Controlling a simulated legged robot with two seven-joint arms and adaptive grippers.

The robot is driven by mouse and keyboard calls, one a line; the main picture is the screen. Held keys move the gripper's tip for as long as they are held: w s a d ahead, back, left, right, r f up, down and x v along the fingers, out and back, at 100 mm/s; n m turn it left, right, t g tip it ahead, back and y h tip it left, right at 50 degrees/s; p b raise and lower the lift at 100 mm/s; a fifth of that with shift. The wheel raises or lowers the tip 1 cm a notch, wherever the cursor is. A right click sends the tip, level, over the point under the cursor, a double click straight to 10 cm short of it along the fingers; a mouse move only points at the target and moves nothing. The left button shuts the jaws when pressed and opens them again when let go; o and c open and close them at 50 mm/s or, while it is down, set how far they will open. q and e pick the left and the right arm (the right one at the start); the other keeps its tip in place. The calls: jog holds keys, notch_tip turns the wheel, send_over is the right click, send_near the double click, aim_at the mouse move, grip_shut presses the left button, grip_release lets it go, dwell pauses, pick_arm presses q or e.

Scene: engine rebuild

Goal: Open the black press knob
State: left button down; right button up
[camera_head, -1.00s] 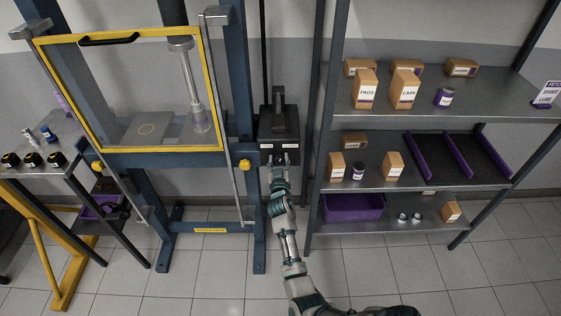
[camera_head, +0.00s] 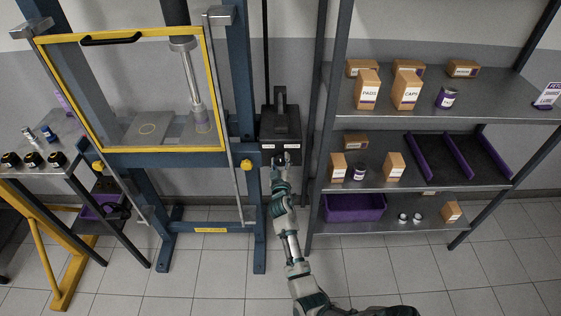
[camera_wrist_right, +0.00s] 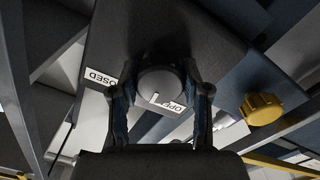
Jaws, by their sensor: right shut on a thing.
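The black press knob (camera_wrist_right: 160,84) is a round dark knob with a white line on its face, on the front of a black box (camera_head: 279,127) fixed beside the blue press frame. Labels reading "CLOSED" (camera_wrist_right: 101,76) and "OPEN", partly covered, flank the knob in the right wrist view. My right gripper (camera_wrist_right: 160,92) is shut on the knob, one finger on each side. In the head view my right gripper (camera_head: 280,158) reaches the lower front of the box and hides the knob. My left gripper is not in view.
The press has a yellow-framed clear guard (camera_head: 215,90) and yellow knobs (camera_head: 246,165). A metal shelf (camera_head: 490,115) with boxes and cans stands close on the right. A side table (camera_head: 14,170) stands at the left. Tiled floor is clear in front.

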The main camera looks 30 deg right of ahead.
jog(key=n, duration=0.4)
jog(key=shift+a+f+n+p, duration=0.1)
jog(key=shift+f+n+p, duration=0.2)
jog(key=shift+f, duration=0.1)
jog(key=n, duration=0.2)
jog(key=shift+s+n+p, duration=0.1)
jog(key=shift+n+p, duration=0.25)
jog(key=shift+n, duration=0.05)
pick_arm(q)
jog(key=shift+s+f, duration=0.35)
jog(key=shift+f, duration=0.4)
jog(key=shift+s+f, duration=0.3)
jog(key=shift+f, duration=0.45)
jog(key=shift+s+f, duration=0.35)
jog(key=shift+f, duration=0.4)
pick_arm(e)
jog(key=shift+a+n, duration=0.1)
jog(key=shift+n, duration=0.8)
jog(key=o, duration=0.9)
jog(key=shift+a, duration=0.1)
jog(key=shift+c, duration=0.2)
jog(key=shift+o, duration=1.4)
jog(key=shift+w, duration=0.2)
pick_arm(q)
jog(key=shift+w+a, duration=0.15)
pick_arm(e)
jog(key=shift+r, duration=0.1)
